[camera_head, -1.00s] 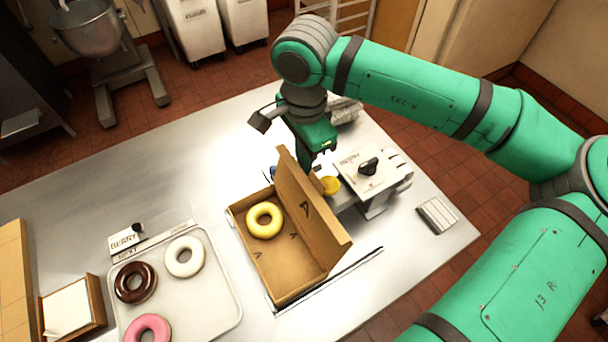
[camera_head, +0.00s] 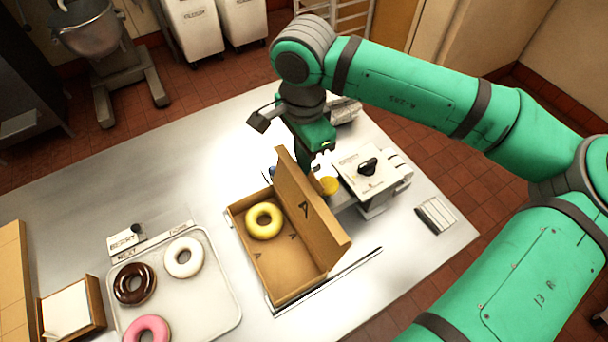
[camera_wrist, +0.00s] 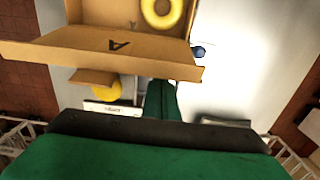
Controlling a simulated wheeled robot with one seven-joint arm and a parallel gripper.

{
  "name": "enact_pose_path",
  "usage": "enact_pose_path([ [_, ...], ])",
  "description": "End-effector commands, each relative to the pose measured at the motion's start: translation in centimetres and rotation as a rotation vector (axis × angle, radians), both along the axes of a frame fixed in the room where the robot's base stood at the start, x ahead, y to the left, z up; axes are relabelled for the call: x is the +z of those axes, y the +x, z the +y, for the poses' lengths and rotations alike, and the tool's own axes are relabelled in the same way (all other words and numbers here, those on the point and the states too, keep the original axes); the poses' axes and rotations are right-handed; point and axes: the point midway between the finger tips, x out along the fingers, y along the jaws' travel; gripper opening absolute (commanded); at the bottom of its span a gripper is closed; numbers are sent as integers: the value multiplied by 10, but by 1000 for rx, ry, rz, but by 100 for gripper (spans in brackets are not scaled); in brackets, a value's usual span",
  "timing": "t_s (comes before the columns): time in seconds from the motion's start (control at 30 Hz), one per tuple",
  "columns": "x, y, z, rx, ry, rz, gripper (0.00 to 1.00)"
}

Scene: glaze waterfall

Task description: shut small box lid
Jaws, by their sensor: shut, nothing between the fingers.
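The small cardboard box (camera_head: 276,272) stands on the metal table with a yellow donut (camera_head: 264,221) inside. Its lid (camera_head: 314,213) stands up along the box's right side, open. My gripper (camera_head: 309,168) is behind the lid's far end, on the outer side; its fingertips are partly hidden by the lid. In the wrist view the lid (camera_wrist: 110,55) crosses the upper part, with the donut (camera_wrist: 163,10) beyond it. My shut gripper (camera_wrist: 163,100) points at the lid's edge there. I cannot tell whether it touches the lid.
A machine with a white top and black knob (camera_head: 368,167) stands right of the lid, with a yellow round thing (camera_head: 329,185) beside it. A tray (camera_head: 215,290) with donuts lies left of the box. A grey ridged block (camera_head: 436,215) lies near the right edge.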

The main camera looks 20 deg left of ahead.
Motion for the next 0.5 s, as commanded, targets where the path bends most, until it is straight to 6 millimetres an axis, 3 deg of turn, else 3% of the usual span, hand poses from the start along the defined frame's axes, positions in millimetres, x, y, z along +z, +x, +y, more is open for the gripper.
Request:
enact_pose_path([
  [0.5,0,-5,5,0,0,0,0],
])
